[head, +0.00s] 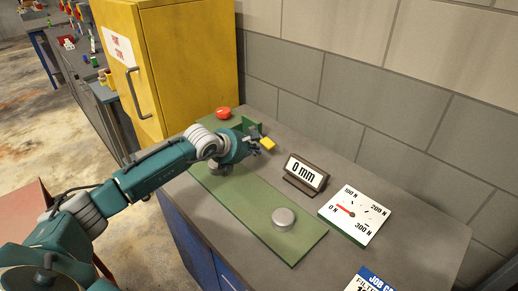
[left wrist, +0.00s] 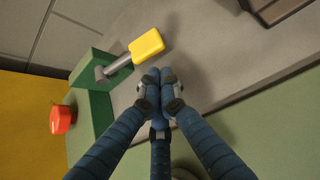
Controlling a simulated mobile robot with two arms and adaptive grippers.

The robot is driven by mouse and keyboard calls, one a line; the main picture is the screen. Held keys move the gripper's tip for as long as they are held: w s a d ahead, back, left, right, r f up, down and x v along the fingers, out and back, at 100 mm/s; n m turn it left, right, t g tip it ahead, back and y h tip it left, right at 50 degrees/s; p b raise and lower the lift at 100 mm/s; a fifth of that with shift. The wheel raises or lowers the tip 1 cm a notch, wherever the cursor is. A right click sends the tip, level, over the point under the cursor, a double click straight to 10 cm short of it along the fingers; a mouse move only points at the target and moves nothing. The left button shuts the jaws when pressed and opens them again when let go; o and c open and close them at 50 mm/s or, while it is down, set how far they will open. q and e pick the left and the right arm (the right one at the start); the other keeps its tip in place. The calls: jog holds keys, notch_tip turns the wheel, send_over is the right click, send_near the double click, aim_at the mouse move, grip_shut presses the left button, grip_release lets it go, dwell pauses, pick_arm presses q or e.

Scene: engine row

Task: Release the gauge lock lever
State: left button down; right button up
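The lock lever is a grey rod with a yellow end (head: 267,143); it stands out from a green block (head: 254,127) on the green base plate (head: 262,212). In the left wrist view the yellow end (left wrist: 147,45) lies just beyond and slightly left of my left gripper's fingertips (left wrist: 160,85). The three blue fingers are drawn together with nothing seen between them. In the head view my left gripper (head: 256,148) is close beside the lever; I cannot tell whether they touch. My right gripper is not in view.
A red button (head: 223,113) sits behind the gripper near the yellow cabinet (head: 189,60). A round metal disc (head: 283,219) is on the plate. A force dial (head: 353,214) and a job card (head: 370,281) lie to the right. A block wall bounds the bench.

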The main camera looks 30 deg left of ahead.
aim_at(272, 144)
pick_arm(q)
jog(key=shift+x, duration=1.7)
jog(key=shift+d+r+n+h, duration=0.1)
jog(key=shift+r+n+h, duration=0.2)
jog(key=shift+r+h, duration=0.2)
jog(key=shift+d+r+n+h+b, duration=0.1)
jog(key=shift+r+n+h+b, duration=0.25)
jog(key=shift+r+h, duration=0.2)
notch_tip(272, 144, up, 3)
jog(key=shift+n+g+h+b, duration=0.7)
jog(key=shift+n+h+b, duration=0.25)
jog(key=shift+h+b, duration=0.25)
jog(key=shift+r+n+h, duration=0.3)
jog(key=shift+r+h, duration=0.15)
jog(key=shift+r, duration=0.05)
jog(key=shift+w+a+r, duration=0.1)
jog(key=shift+a+r, duration=0.25)
jog(key=shift+r, duration=0.2)
jog(key=shift+r, duration=0.1)
